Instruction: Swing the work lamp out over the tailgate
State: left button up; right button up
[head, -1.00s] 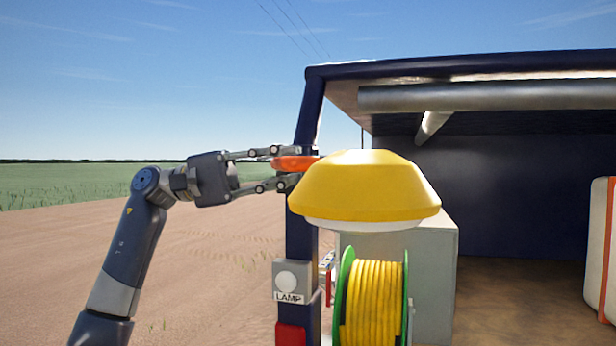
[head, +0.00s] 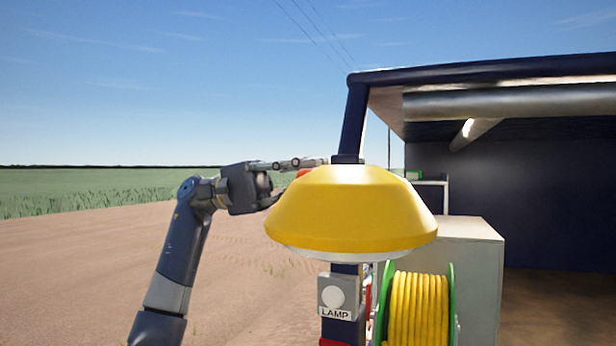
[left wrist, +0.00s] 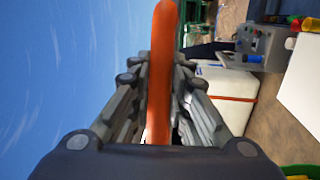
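The work lamp (head: 350,212) has a yellow domed hood with a pale underside rim. In the head view it hangs in front of the dark blue post (head: 353,125). An orange handle (head: 304,172) shows just behind its left edge, mostly hidden. My left gripper (head: 300,178) reaches in from the left at the handle; its lower finger is largely hidden by the hood. In the left wrist view the orange handle (left wrist: 161,70) runs between the two fingers, which close on it from both sides. My right gripper is not in view. I cannot make out the tailgate.
A grey box with a round white button, labelled LAMP (head: 335,296), sits on the post below the hood. A yellow cable reel (head: 418,308) with green rims stands right of it, before a pale cabinet (head: 475,260). Open ground (head: 90,260) lies left.

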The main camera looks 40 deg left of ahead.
pick_arm(q)
jog(key=o, duration=0.4)
jog(key=shift+r, duration=0.2)
jog(key=shift+o, duration=0.3)
jog(key=shift+f, duration=0.1)
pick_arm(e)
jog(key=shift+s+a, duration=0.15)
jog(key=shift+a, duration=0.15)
pick_arm(q)
jog(key=shift+a+f, duration=0.1)
jog(key=shift+a, duration=0.1)
jog(key=v, duration=1.1)
jog(key=shift+s+a, duration=0.15)
jog(key=shift+a, duration=0.1)
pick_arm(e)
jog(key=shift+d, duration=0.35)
pick_arm(q)
jog(key=shift+f, duration=0.1)
